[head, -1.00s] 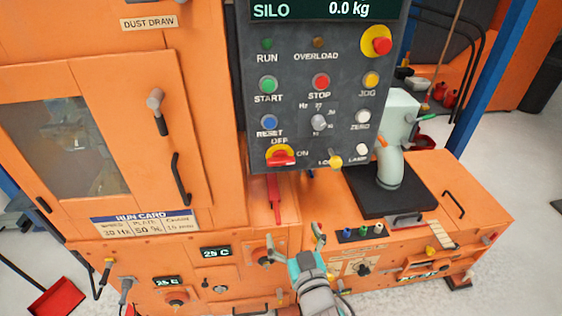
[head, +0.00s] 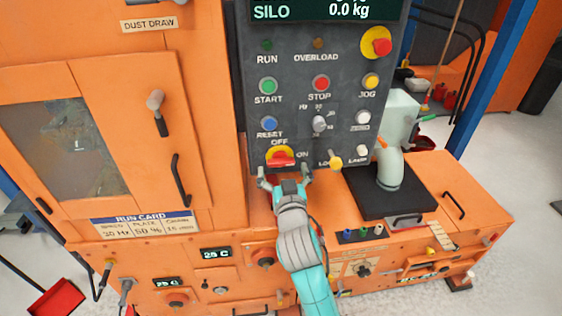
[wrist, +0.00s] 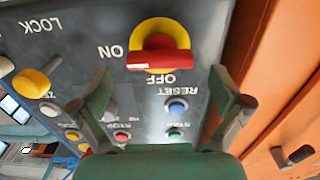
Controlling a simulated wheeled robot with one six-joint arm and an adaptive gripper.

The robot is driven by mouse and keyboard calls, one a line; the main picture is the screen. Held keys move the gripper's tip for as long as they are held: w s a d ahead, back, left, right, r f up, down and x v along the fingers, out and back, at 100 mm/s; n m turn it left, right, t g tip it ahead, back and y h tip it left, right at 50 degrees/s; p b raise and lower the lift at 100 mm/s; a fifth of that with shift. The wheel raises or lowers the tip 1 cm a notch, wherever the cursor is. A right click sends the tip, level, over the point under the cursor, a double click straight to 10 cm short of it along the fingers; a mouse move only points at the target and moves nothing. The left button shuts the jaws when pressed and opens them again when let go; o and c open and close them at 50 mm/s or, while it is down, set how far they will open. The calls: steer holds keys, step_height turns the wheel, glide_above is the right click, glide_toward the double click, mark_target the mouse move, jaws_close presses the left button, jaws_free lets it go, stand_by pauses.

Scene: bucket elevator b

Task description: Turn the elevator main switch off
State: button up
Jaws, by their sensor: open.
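The main switch (head: 280,157) is a red handle on a round yellow plate at the lower left of the dark control panel. OFF is printed above it and ON to its right. The red bar lies level, in line with the ON label. The wrist view shows the same switch (wrist: 160,55) upside down at the top middle. My gripper (head: 285,177) is open and empty just below the switch, with one finger to each side. In the wrist view my fingers (wrist: 160,105) are spread wide and look apart from the handle.
The panel (head: 345,110) also has a blue RESET button (head: 269,124), a grey Hz knob (head: 319,124) and a yellow LOCK knob (head: 335,161) near the switch. The orange cabinet (head: 225,90) stands close on the left. An orange ledge lies below the panel.

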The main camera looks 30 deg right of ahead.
mark_target(282, 164)
steer(key=shift+x, duration=1.8)
steer(key=c, duration=1.1)
